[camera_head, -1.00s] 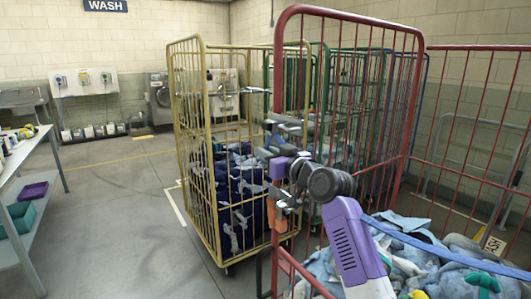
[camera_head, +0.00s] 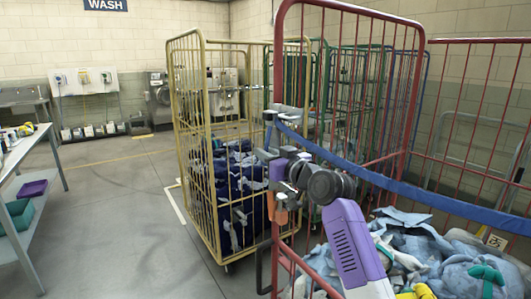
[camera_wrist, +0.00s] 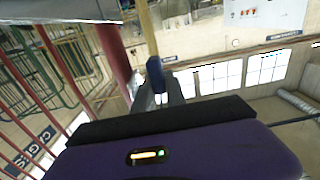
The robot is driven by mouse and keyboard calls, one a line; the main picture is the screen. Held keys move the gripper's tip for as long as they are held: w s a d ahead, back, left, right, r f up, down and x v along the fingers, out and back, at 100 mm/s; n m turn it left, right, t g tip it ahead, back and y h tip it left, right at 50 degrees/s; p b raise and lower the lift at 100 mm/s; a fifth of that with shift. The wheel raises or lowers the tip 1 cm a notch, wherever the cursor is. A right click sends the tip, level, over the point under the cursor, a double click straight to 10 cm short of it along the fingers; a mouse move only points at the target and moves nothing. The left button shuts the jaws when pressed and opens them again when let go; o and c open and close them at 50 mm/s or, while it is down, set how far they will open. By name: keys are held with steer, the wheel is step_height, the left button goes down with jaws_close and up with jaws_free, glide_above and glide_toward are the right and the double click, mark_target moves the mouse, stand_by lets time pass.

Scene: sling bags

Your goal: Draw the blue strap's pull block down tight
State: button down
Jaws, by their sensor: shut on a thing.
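An orange fitting (camera_head: 282,215) sits on that post below the wrist.
The red cage (camera_head: 280,65) holds light blue laundry (camera_head: 420,250). A yellow cage (camera_head: 206,150) with dark blue bundles (camera_head: 240,190) stands close on the left. A grey shelf table (camera_head: 28,150) is at the far left. The floor between is clear.

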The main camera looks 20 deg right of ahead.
step_height(320, 180, down, 5)
steer(key=shift+r+b, duration=0.2)
steer(key=shift+b, duration=0.95)
steer(key=shift+r, duration=0.1)
steer(key=c, duration=1.6)
jaws_free()
steer(key=shift+c, duration=0.2)
steer(key=shift+r, duration=0.1)
steer(key=shift+b+v, duration=0.3)
steer(key=shift+v, duration=3.65)
